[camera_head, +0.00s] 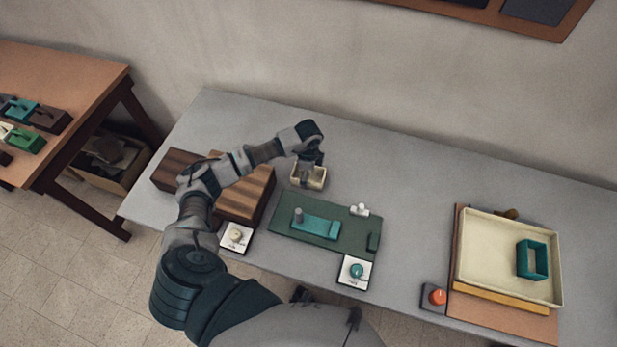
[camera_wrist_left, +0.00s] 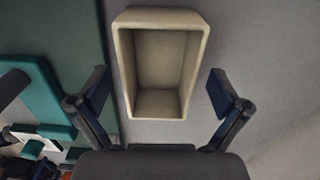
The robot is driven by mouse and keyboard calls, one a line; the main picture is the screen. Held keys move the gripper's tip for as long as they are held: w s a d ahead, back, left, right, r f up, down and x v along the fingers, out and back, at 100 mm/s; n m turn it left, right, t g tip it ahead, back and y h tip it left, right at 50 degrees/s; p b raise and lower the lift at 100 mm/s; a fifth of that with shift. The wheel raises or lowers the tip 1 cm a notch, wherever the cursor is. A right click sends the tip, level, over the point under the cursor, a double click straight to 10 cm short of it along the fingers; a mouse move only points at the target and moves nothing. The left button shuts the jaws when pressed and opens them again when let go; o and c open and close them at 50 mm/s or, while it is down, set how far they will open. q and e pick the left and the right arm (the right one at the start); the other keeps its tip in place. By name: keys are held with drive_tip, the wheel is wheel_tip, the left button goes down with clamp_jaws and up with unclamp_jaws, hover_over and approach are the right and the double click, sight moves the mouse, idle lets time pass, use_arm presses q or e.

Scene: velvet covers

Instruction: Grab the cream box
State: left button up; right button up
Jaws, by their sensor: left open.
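The cream box (camera_head: 316,184) is a small open-topped box on the grey table, just behind the green mat. My left gripper (camera_head: 311,163) is above it, pointing down, and hides part of its far side and inside. In the left wrist view the empty cream box (camera_wrist_left: 160,65) lies ahead of and between the two fingers of my open left gripper (camera_wrist_left: 158,100). The fingers show apart from its side walls, one on each side. My right gripper is not in view.
A green mat (camera_head: 285,227) with a teal block (camera_head: 318,228) lies in front of the box. Striped wooden blocks (camera_head: 245,190) stand left, under my arm. A cream tray (camera_head: 490,272) holding a teal frame (camera_head: 532,260) is at right. The table between is clear.

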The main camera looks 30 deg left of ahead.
use_arm(q)
drive_tip(key=c, duration=1.3)
drive_tip(key=shift+o, duration=0.2)
drive_tip(key=shift+r, duration=0.1)
